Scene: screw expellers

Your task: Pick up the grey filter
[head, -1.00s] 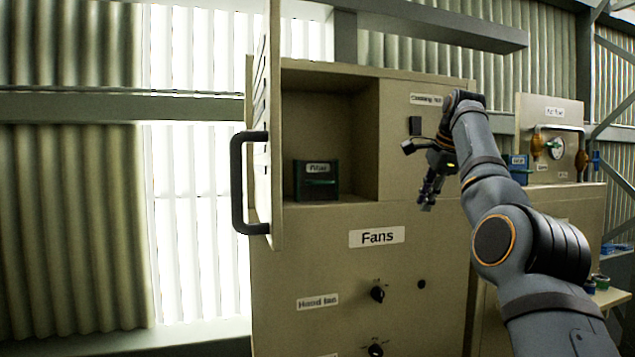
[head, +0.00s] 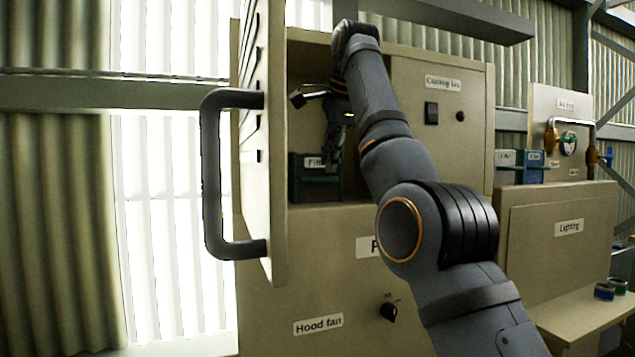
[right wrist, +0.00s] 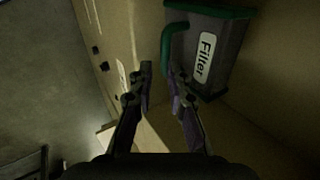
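The grey filter (head: 316,180) is a dark box with green edges and a "Filter" label, sitting in the open compartment of the beige cabinet. In the right wrist view the filter (right wrist: 205,55) shows at the upper right, with a green handle (right wrist: 170,47) at its left. My right gripper (head: 335,158) is at the compartment opening, in front of and partly over the filter. In the right wrist view its two fingers (right wrist: 160,78) are apart, with a gap between them just below the handle. Nothing is between the fingertips. My left gripper is not in view.
The cabinet door (head: 262,140) stands open at the left, with a black handle (head: 208,175). Knobs (head: 388,312) are on the front panel below. More filter-like boxes (head: 518,166) stand at the right, by a valve panel (head: 556,110).

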